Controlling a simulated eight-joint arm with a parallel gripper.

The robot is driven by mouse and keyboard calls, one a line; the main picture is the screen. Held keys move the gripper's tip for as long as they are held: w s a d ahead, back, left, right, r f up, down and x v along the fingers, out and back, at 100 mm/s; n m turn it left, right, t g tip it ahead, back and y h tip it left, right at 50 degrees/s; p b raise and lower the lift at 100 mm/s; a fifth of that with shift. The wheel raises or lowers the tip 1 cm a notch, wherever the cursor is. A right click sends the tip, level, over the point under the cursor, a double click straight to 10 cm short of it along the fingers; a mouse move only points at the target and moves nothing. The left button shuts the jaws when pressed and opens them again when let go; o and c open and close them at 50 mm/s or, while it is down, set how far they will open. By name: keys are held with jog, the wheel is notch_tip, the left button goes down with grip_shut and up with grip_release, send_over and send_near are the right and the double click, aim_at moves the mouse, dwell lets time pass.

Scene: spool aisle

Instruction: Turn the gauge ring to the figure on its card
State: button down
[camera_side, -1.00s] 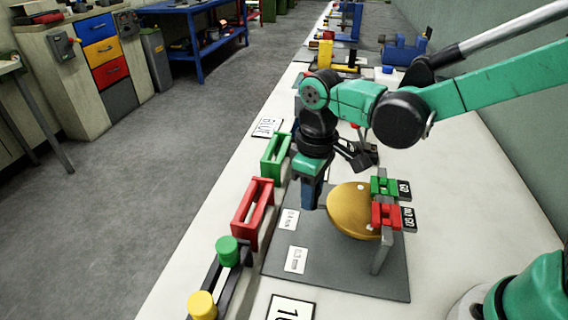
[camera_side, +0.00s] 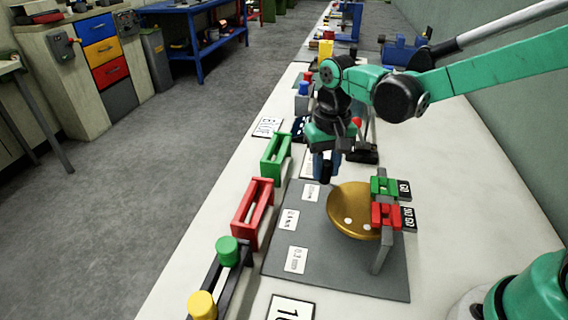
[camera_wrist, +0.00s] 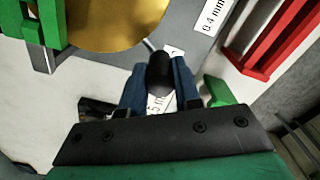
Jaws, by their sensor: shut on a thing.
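The gauge ring appears as a gold disc (camera_side: 347,198) with pale dots, above a grey base plate (camera_side: 340,266); it also shows in the wrist view (camera_wrist: 110,22). A thin rod runs from its edge to a black knob (camera_wrist: 159,72). My gripper (camera_side: 326,172) has its blue fingers shut on this knob, beyond the disc's far edge in the side view. White cards lie on the plate: one reads 0.3 mm (camera_side: 296,260), one seems to read 0.4 mm (camera_side: 289,219), and a third (camera_side: 311,192) is too small to read. A card (camera_wrist: 157,104) is partly hidden beneath the knob.
A green clamp (camera_side: 383,187) and a red clamp (camera_side: 385,215) stand at the disc's right. A red frame (camera_side: 252,213) and a green frame (camera_side: 275,156) line the bench's left edge. Bare bench lies right of the plate.

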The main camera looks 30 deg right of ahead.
aim_at(377, 188)
jog(key=shift+d, duration=0.4)
jog(key=c, duration=0.6)
grip_release()
jog(key=shift+r, duration=2.8)
jog(key=s+d+n+t, duration=0.1)
jog(key=s+t, duration=0.1)
jog(key=s+d+t, duration=0.1)
jog(key=s+t, duration=0.1)
jog(key=s+r+n+t, duration=0.1)
jog(key=s, duration=0.2)
jog(key=shift+d+r+n+t, duration=0.1)
jog(key=shift+d+n+t, duration=0.2)
jog(key=shift+d+t, duration=0.1)
jog(key=shift+s+d+f+n+t, duration=0.3)
jog(key=shift+s+f+t, duration=0.1)
jog(key=shift+s+t, duration=0.25)
